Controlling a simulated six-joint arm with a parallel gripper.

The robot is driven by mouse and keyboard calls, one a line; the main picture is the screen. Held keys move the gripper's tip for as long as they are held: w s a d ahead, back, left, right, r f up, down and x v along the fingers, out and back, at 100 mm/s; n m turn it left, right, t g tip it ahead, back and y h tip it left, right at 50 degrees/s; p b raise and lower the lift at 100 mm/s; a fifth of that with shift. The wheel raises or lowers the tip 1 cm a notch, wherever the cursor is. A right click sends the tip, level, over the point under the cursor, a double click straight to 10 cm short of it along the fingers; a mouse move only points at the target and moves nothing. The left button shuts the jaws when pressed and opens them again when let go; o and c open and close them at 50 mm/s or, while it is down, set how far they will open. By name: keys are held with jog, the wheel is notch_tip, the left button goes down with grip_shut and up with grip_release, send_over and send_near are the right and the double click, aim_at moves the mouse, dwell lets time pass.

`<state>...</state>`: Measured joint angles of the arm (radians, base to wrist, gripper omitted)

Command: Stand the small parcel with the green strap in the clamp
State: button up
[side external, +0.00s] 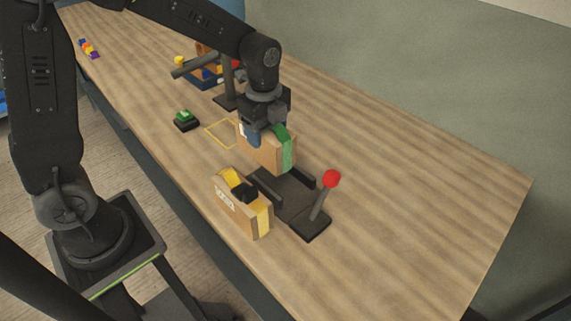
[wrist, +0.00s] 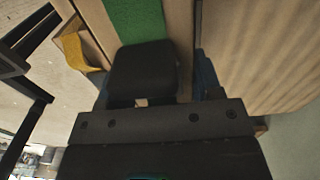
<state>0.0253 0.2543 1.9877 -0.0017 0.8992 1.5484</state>
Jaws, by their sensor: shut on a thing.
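The small parcel with the green strap (side external: 268,150) is a brown box held by my gripper (side external: 264,132), just behind and partly over the clamp. In the wrist view its green strap (wrist: 135,20) shows at the top. My gripper (wrist: 155,85) is shut on this parcel. The clamp (side external: 288,196) is a black base with low side walls and a lever ending in a red knob (side external: 331,178). The frames do not clearly show whether the parcel touches the clamp.
A parcel with a yellow strap (side external: 243,208) stands close to the left of the clamp; it also shows in the wrist view (wrist: 82,52). A yellow outline (side external: 221,133) and a green button (side external: 186,119) lie behind. A dark stand (side external: 228,100) is farther back. The table's right is clear.

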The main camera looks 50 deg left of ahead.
aim_at(286, 164)
jog(key=d+f, duration=0.1)
jog(key=w+d+f, duration=0.1)
jog(key=d, duration=0.1)
jog(key=d+f, duration=0.1)
jog(key=shift+w+d, duration=0.15)
jog(key=shift+d, duration=0.2)
jog(key=shift+f, duration=2)
jog(key=shift+f, duration=0.15)
jog(key=o, duration=1.1)
jog(key=shift+c, duration=0.2)
